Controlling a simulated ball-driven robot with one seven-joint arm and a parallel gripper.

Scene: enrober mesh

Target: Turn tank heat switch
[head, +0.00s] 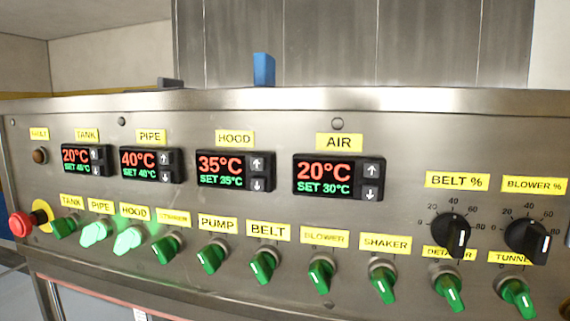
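The tank heat switch (65,226) is a green rotary knob under the yellow TANK label (72,201), at the left end of the lower switch row. Its handle slants down to the left and looks dark green, unlit. The pipe switch (95,232) and hood switch (129,239) to its right glow bright green. The tank display (87,159) above reads 20°C in red, with a green set value that looks like 45°C. My gripper is not in view.
A red emergency stop button (21,223) sticks out just left of the tank switch. More unlit green switches, such as the pump switch (212,256), run right along the steel panel (270,120). Black belt (453,234) and blower (527,239) dials sit at right.

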